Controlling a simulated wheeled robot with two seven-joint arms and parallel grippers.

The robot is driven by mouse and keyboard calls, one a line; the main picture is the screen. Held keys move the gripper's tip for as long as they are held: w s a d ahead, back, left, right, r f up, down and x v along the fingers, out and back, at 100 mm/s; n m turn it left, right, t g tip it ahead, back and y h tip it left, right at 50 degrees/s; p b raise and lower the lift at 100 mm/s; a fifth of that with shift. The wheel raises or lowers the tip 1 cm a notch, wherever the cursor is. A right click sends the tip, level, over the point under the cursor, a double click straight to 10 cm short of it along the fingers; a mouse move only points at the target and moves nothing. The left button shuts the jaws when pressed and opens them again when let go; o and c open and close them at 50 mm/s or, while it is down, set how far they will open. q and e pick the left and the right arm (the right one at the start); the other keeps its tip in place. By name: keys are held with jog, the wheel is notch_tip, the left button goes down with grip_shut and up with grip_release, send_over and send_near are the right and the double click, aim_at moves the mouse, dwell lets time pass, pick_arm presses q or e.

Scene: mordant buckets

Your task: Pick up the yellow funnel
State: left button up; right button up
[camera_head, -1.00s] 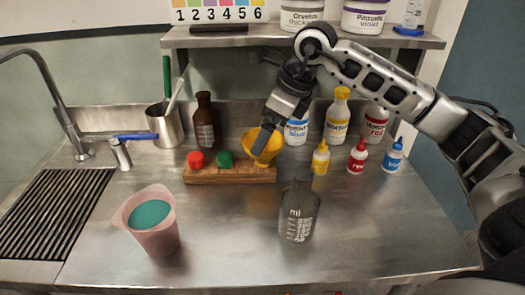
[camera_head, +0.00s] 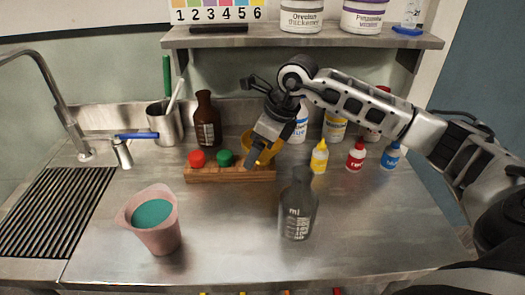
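The yellow funnel (camera_head: 274,151) is at the right end of a wooden rack (camera_head: 230,175), mostly hidden behind my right gripper. My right gripper (camera_head: 252,160) comes in from the upper right and points down across the front of the funnel. Its dark fingers overlap the funnel in the picture. Whether they touch it, or are open or shut, I cannot tell. The rack also bears a red cap (camera_head: 197,158) and a green cap (camera_head: 225,158). My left gripper is not in view.
A grey measuring vessel (camera_head: 298,210) stands in front of the rack's right end. A pink beaker (camera_head: 160,235) with teal liquid stands at front left. A brown bottle (camera_head: 206,122) is behind the rack. Small dye bottles (camera_head: 356,157) stand to the right. The front centre is clear.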

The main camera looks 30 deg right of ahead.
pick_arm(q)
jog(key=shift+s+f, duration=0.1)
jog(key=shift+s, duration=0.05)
pick_arm(e)
jog(key=shift+r, duration=0.15)
jog(key=shift+r, duration=0.25)
notch_tip(320, 180, up, 2)
jog(key=shift+r+b, duration=0.15)
jog(key=shift+b, duration=0.5)
jog(key=s+r, duration=0.2)
jog(key=s+d+r+b, duration=0.1)
jog(key=s+r, duration=0.1)
jog(key=r, duration=0.1)
jog(key=shift+s, duration=0.15)
pick_arm(q)
jog(key=b, duration=0.1)
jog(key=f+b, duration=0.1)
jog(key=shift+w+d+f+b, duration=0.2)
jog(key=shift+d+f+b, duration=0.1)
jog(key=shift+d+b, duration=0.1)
pick_arm(e)
jog(key=s+d+r, duration=0.1)
jog(key=s+r, duration=0.4)
jog(key=s, duration=0.4)
jog(key=shift+s+d, duration=0.2)
jog(key=shift+s, duration=0.1)
